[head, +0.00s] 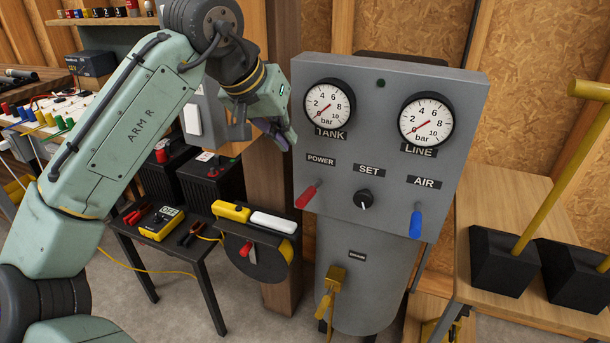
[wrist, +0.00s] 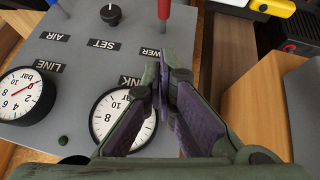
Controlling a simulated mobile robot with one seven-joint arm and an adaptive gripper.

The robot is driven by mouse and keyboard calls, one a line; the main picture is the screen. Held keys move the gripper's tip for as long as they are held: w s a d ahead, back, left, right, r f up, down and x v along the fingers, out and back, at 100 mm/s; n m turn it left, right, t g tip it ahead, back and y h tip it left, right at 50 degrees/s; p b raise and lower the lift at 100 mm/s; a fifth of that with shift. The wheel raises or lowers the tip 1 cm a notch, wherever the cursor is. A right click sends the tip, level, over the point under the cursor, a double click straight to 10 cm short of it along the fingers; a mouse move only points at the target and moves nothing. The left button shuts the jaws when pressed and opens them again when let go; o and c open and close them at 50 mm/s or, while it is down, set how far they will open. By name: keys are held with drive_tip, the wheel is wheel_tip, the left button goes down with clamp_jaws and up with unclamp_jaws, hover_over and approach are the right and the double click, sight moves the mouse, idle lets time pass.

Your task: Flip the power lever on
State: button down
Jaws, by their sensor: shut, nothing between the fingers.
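The red power lever (head: 306,196) is on the grey panel (head: 385,185) under the POWER label and points down and to the left in the head view. My gripper (head: 287,137) is shut and empty, above and left of the lever, near the panel's left edge. In the wrist view, which shows the panel upside down, the red lever (wrist: 164,9) is at the top edge, partly cut off. My fingertips (wrist: 162,72) are below it in that picture, apart from it, near the POWER label and the TANK gauge (wrist: 118,108).
A blue AIR lever (head: 416,222) and a black SET knob (head: 364,199) are on the same panel. Both gauges read near zero. A small dark lamp (head: 381,83) is at the top.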

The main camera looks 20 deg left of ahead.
drive_tip(key=p, duration=0.2)
hover_over(314, 187)
drive_tip(key=s+a, duration=0.2)
drive_tip(key=s, duration=0.1)
wheel_tip(314, 187, down, 7)
drive_tip(key=f, duration=0.1)
drive_tip(key=d+f, duration=0.1)
drive_tip(key=f, duration=0.1)
drive_tip(key=shift+f, duration=0.15)
drive_tip(key=shift+s+d+f, duration=0.1)
drive_tip(key=shift+f, duration=0.45)
drive_tip(key=shift+f, duration=0.1)
